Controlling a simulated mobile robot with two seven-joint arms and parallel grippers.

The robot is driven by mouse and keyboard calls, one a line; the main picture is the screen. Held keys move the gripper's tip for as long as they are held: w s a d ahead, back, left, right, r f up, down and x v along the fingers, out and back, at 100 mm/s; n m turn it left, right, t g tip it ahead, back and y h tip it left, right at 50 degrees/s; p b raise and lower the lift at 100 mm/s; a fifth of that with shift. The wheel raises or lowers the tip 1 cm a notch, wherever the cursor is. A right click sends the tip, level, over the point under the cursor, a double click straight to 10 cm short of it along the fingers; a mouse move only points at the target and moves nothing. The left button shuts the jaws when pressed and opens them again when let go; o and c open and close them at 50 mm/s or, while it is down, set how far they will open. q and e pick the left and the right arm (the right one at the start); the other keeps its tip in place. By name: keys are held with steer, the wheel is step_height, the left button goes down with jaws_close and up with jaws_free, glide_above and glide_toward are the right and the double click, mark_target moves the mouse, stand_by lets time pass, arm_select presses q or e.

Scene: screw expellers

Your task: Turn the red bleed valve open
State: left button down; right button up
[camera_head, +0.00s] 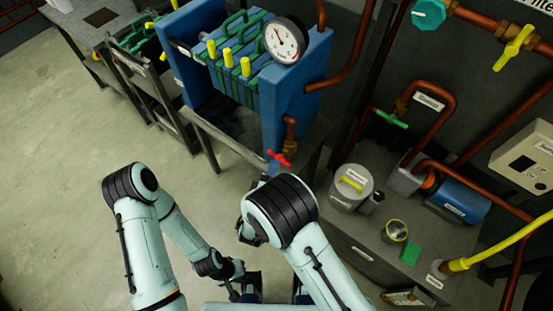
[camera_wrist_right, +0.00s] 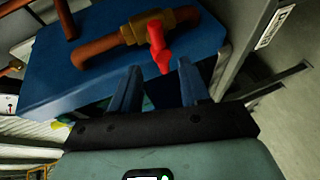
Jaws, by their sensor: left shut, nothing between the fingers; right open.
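The red bleed valve (camera_head: 280,159) has a small red handle on a copper pipe below the blue machine's right end. In the right wrist view the red handle (camera_wrist_right: 158,48) hangs from a brass fitting (camera_wrist_right: 148,27). My right gripper (camera_wrist_right: 160,72) is open, with its two blue fingers either side of the handle's lower end in that picture; I cannot tell whether they touch it. In the head view my right arm hides most of this gripper. My left gripper (camera_head: 244,288) is shut and empty, low in the picture, away from the valve.
The blue press (camera_head: 298,105) carries a round gauge (camera_head: 284,40) and yellow handles. A bench (camera_head: 345,250) at the right holds a grey lidded can (camera_head: 351,187), a blue cylinder (camera_head: 459,200) and a green block (camera_head: 410,253). Open floor (camera_head: 70,150) lies to the left.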

mark_target(281, 156)
arm_select(q)
steer(key=shift+w+r+p, duration=0.1)
steer(key=shift+r+p, duration=0.2)
steer(key=shift+r, duration=0.05)
arm_select(e)
steer(key=x, duration=0.5)
jaws_close()
